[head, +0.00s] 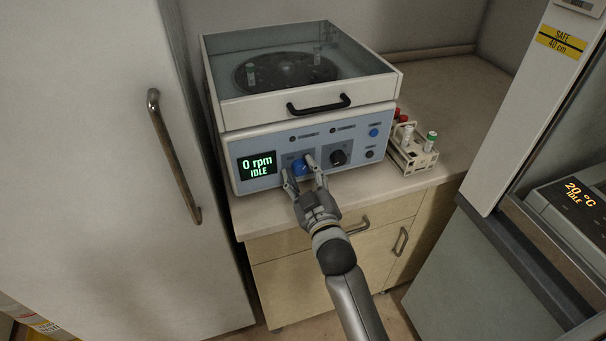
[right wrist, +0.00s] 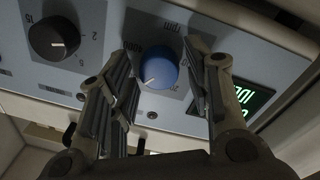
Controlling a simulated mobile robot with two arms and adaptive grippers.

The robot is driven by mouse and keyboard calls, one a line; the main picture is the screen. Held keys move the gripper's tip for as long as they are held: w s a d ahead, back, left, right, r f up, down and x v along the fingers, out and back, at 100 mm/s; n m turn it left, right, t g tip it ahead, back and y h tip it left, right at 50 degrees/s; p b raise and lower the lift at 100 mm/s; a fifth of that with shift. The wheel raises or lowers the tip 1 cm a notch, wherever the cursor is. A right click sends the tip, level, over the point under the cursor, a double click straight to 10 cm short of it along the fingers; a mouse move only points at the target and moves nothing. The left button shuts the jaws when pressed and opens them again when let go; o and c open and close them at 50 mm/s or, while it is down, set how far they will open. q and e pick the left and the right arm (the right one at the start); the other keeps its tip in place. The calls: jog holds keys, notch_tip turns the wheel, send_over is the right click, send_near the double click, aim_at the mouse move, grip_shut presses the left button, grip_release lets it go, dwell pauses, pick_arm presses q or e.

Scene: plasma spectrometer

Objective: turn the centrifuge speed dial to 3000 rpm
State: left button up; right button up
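The centrifuge (head: 262,116) stands on the counter with its clear lid down, and its display (head: 257,165) reads 0 rpm, IDLE. The blue speed dial (head: 300,168) is on its front panel, right of the display. My right gripper (head: 299,173) reaches the panel with one finger on each side of this dial. In the right wrist view the blue dial (right wrist: 159,68), with a white pointer mark, sits between the fingertips (right wrist: 160,58). The fingers are apart, and small gaps seem to show beside the dial. Part of the dial's scale is hidden by the fingers. My left gripper is not in view.
A black knob (head: 338,157) sits right of the blue dial, with small buttons beyond it. The lid has a black handle (head: 318,105). A tube rack (head: 413,155) stands right of the centrifuge. A white door with a metal handle (head: 174,156) stands at left.

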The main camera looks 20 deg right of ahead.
jog(key=s, duration=1.2)
jog(key=shift+f, duration=0.2)
dwell(0.4)
jog(key=s+a+f+g+y, duration=0.1)
jog(key=s+f+g, duration=0.2)
jog(key=f, duration=0.9)
jog(key=s+a+f+g, duration=0.1)
jog(key=s+f+g, duration=0.2)
jog(key=f, duration=0.9)
jog(key=s+a+f+g+y, duration=0.1)
jog(key=s+a+f+g, duration=0.2)
jog(key=f, duration=0.9)
jog(key=s+d+f+m+g, duration=0.1)
jog(key=s+d+f, duration=0.3)
jog(key=s, duration=0.6)
jog(key=s+d+f+m+g+h, duration=0.1)
jog(key=s+d+f+g, duration=0.3)
jog(key=s+f, duration=0.5)
jog(key=s+d+f+m+g, duration=0.1)
jog(key=s+d+f+g, duration=0.2)
jog(key=s+f, duration=0.4)
jog(key=shift+s+d+h, duration=0.15)
jog(key=shift+s+d, duration=0.05)
jog(key=shift+s, duration=0.85)
jog(key=shift+s+d+h, duration=0.15)
jog(key=shift+s+d, duration=0.05)
jog(key=shift+s, duration=0.8)
